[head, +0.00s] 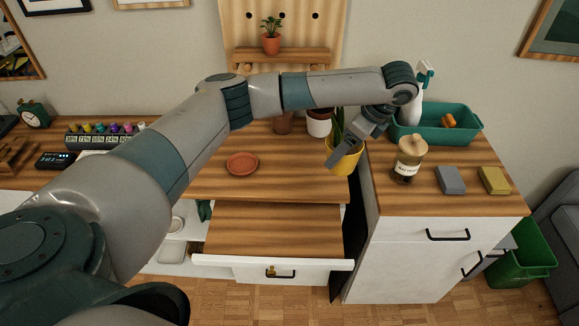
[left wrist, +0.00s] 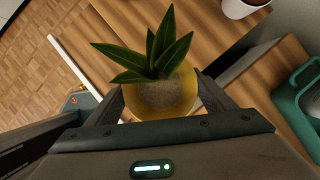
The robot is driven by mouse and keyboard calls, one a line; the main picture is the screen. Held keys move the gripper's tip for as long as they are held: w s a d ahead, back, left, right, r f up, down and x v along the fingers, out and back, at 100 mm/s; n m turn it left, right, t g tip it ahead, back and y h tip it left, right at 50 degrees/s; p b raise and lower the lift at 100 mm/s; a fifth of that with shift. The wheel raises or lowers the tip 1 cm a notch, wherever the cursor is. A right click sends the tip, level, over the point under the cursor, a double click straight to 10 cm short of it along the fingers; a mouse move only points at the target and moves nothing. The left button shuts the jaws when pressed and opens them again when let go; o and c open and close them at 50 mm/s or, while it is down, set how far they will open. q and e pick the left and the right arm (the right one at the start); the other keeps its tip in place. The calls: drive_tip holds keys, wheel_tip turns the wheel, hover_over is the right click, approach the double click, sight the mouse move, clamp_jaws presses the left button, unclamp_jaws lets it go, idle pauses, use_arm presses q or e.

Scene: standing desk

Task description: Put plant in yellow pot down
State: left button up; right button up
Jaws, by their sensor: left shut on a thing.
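The yellow pot (head: 346,166) with its green pointed-leaf plant (head: 338,127) is at the right end of the desk top, partly hidden by my left gripper (head: 358,142). In the left wrist view the yellow pot (left wrist: 165,97) sits between the two fingers of my left gripper (left wrist: 160,100), which are shut on it. The pot looks roughly upright. Whether its base touches the wood or hangs just above it cannot be told. My right gripper is not in view.
A terracotta saucer (head: 242,163) lies on the desk, with bare wood around it. A white pot (head: 319,122) stands behind the yellow pot. An open drawer (head: 274,230) juts out in front. The right cabinet holds a bottle (head: 408,160), sponges (head: 451,180) and a teal bin (head: 437,134).

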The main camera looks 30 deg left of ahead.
use_arm(q)
drive_tip(key=w+a+f+m+t, duration=0.1)
drive_tip(key=w+a+m+t, duration=0.1)
drive_tip(key=w+a+m, duration=0.2)
drive_tip(key=shift+w+a+f+m+t+h, duration=0.25)
drive_tip(key=shift+a+f+m+t+h, duration=0.15)
drive_tip(key=shift+a+m, duration=1.1)
drive_tip(key=a+f+p, duration=0.2)
drive_tip(key=a+f, duration=0.1)
drive_tip(key=a, duration=0.2)
drive_tip(key=s+a+f+p, duration=0.1)
drive_tip(key=a+f+p, duration=0.1)
drive_tip(key=a+f, duration=0.2)
drive_tip(key=a, duration=0.2)
drive_tip(key=shift+s+a, duration=0.3)
drive_tip(key=shift+f, duration=0.15)
